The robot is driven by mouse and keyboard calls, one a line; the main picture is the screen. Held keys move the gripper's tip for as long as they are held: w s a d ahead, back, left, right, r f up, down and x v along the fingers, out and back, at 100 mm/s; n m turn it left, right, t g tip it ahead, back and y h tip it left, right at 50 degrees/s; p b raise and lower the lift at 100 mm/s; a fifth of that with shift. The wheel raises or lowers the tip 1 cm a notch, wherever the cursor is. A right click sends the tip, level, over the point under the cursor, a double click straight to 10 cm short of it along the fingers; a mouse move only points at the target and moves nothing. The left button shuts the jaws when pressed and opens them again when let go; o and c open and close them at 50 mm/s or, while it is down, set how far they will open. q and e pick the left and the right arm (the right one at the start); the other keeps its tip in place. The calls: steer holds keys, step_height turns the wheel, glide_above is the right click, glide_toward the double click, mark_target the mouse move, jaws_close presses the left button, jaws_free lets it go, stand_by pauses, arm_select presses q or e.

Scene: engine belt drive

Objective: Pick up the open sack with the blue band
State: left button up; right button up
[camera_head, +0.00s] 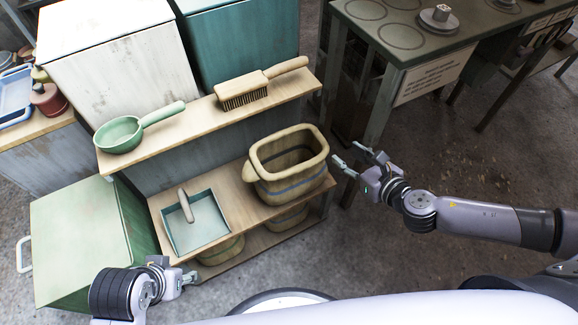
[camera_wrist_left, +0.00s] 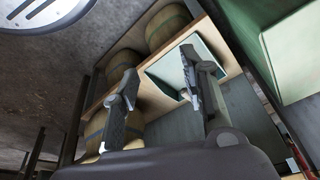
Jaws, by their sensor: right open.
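The open sack with the blue band (camera_head: 287,182) is a beige, upright, open-topped container with a faint blue stripe around it. It stands at the right end of the middle shelf in the head view. My right gripper (camera_head: 347,154) is open and empty, just right of the sack, with its fingertips pointing at its side and apparently apart from it. My left gripper (camera_head: 188,280) is in front of the shelf at lower left. In the left wrist view its fingers (camera_wrist_left: 158,80) are spread with nothing between them.
A teal dustpan (camera_head: 199,226) lies left of the sack. More sacks (camera_head: 222,250) stand on the bottom shelf. A brush (camera_head: 262,83) and a green pan (camera_head: 119,134) rest on the top shelf (camera_head: 185,130).

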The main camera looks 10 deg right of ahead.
mark_target(322, 138)
steer(key=b+x, duration=0.1)
steer(key=x, duration=0.7)
steer(key=shift+a+f, duration=0.1)
steer(key=shift+w+a+f+b, duration=0.2)
steer(key=shift+w+a+b, duration=0.1)
steer(key=shift+w, duration=0.25)
steer(key=b+x, duration=0.1)
steer(key=x, duration=0.4)
arm_select(q)
steer(key=w+d+r+t+h, duration=0.1)
steer(key=w+d+r+t, duration=0.1)
steer(key=w, duration=0.4)
steer(key=w+d+r+t+h, duration=0.1)
steer(key=w+d+r+t, duration=0.1)
steer(key=w+t, duration=0.3)
steer(key=shift+w+r, duration=0.75)
steer(key=shift+r, duration=0.1)
steer(key=shift+d, duration=0.1)
arm_select(e)
steer(key=shift+c, duration=0.2)
jaws_close()
